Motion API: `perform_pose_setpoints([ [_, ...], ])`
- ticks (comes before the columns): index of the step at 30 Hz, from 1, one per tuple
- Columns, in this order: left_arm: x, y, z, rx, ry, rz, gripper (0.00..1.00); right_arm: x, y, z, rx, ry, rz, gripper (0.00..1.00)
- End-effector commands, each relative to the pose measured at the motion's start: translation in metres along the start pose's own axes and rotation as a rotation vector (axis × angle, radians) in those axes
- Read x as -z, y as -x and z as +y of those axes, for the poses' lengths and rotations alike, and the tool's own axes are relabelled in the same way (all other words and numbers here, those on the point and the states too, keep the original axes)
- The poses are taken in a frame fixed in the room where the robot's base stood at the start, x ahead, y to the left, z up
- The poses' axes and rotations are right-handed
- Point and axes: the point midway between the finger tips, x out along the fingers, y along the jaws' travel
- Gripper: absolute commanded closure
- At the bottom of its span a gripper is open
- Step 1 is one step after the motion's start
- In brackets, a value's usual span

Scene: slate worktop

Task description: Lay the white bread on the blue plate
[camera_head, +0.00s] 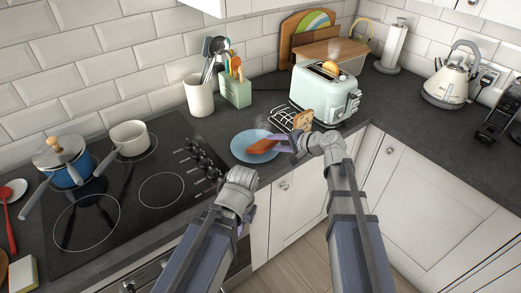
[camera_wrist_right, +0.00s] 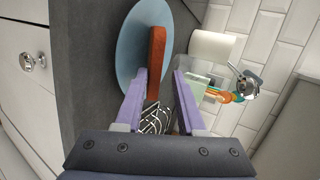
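The blue plate (camera_head: 240,150) lies on the worktop right of the hob; it also fills the upper middle of the right wrist view (camera_wrist_right: 132,50). An orange-brown bread-like piece (camera_head: 262,146) is over the plate's right part, seen edge-on in the right wrist view (camera_wrist_right: 157,60). I cannot tell whether it rests on the plate. My right gripper (camera_wrist_right: 160,75) has its purple fingers apart, with the piece's near end between them, close to the left finger. A tan bread slice (camera_head: 303,120) stands by the wire rack (camera_head: 283,114).
A mint toaster (camera_head: 325,97) with toast (camera_head: 330,68) in it stands behind the rack. A utensil crock (camera_head: 199,97) and green holder (camera_head: 236,91) stand behind the plate. The hob (camera_head: 160,188) with pots is at left. The right worktop has bare room near the kettle (camera_head: 447,85).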

Motion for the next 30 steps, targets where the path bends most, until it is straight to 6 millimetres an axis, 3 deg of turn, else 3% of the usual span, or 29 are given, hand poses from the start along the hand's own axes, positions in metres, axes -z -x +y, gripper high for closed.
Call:
perform_pose_setpoints([
  [12, -0.001, 0.022, -0.002, 0.000, 0.000, 0.000, 1.00, 0.000, 0.045, -0.001, 0.001, 0.000, 0.001, 0.62],
  [30, -0.002, 0.028, -0.003, 0.000, 0.000, 0.000, 1.00, 0.000, 0.051, -0.004, 0.001, 0.000, 0.000, 0.62],
])
